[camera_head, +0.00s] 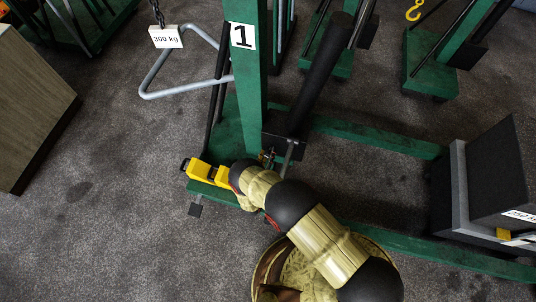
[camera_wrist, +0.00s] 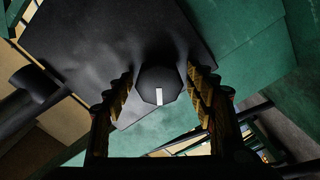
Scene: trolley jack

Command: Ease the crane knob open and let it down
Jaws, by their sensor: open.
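The crane is a green steel frame whose upright post (camera_head: 248,75) bears a "1" label. A black knob (camera_wrist: 160,86) with a white mark shows in the wrist view, in front of a dark grey plate (camera_wrist: 95,45). My gripper (camera_wrist: 160,74) is open, with one finger on each side of the knob. Small gaps seem to show between the fingers and the knob; I cannot tell if either touches. In the head view my arm reaches to the foot of the post, and the knob and fingers cannot be made out there.
A grey frame hangs near a "300 kg" tag (camera_head: 166,37). A dark load (camera_head: 505,175) stands at right. Other green cranes stand behind.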

